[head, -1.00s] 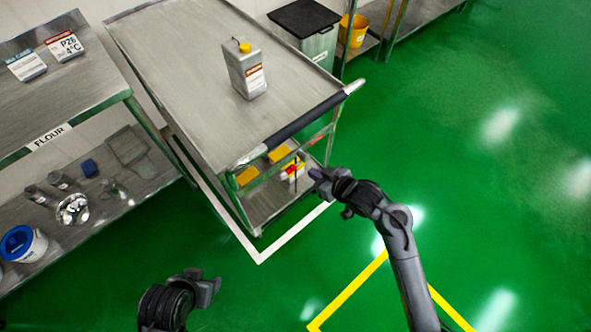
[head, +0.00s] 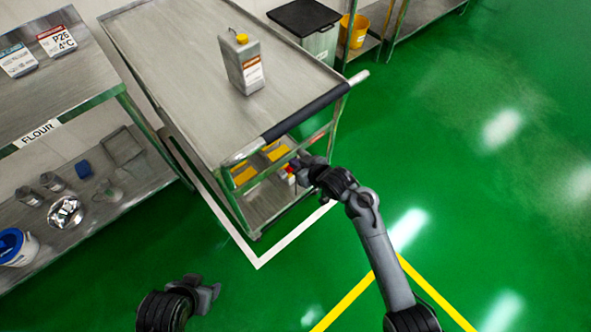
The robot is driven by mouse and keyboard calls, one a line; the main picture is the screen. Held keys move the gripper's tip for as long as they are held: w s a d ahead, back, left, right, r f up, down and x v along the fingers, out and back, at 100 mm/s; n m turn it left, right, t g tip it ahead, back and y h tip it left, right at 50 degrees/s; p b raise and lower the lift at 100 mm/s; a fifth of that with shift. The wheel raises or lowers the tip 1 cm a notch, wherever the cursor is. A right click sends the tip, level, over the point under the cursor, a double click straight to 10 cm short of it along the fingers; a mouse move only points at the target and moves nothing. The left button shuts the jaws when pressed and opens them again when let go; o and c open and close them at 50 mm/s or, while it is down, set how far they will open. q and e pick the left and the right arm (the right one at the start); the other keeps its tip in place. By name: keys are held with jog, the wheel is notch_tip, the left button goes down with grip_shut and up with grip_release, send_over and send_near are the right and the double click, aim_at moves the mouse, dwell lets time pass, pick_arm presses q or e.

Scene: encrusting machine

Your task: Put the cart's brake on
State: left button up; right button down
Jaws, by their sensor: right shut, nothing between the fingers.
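The steel cart (head: 190,85) stands left of centre, with a black-gripped push handle (head: 305,112) along its near end. Below the handle, a small red part (head: 286,171) shows at the cart's near end, mostly covered by my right gripper (head: 297,167). I cannot tell for sure that it is the brake, or how it is set. My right gripper is shut and empty, close in front of the red part; contact cannot be made out. My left gripper (head: 210,291) hangs low over the floor, away from the cart; its jaw opening is unclear.
A jug (head: 241,65) stands on the cart's top, and yellow items (head: 245,175) lie below. A steel shelf unit with a flour label (head: 38,134) stands at left. A grey bin (head: 318,42) and yellow bucket (head: 354,30) are behind. The green floor at right is clear.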

notch_tip(320, 180, down, 2)
jog(key=shift+w+a+f+b, duration=0.1)
jog(key=shift+f+b, duration=0.15)
jog(key=shift+b, duration=0.15)
jog(key=shift+f, duration=0.1)
